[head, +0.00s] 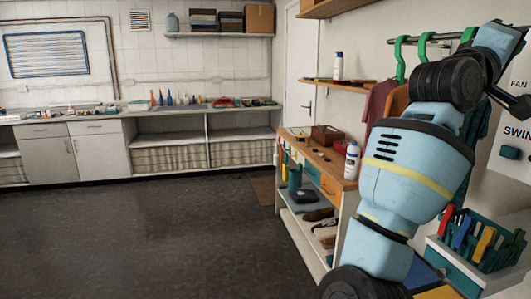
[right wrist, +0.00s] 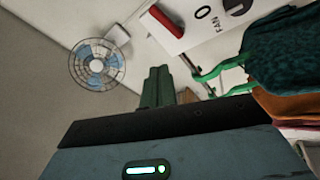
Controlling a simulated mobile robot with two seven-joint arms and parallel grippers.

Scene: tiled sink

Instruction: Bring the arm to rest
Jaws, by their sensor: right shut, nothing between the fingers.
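My right arm (head: 410,175) rises from the bottom right of the head view, pale blue with black joints and a yellow band. It is bent, with its upper end at the top right edge. My right gripper (head: 512,98) is partly cut off there, beside the wall; it is shut and empty. The right wrist view looks past a dark bar and my pale blue wrist housing with a lit green indicator. My left arm and gripper are out of view.
A rail with green hangers (head: 401,60) and clothes is close behind my right arm. A wooden-topped workbench (head: 300,150) with a white bottle (head: 352,160) stands left of it. A green crate (head: 480,245) is below the arm. A fan (right wrist: 98,63) shows in the wrist view. The dark floor is clear.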

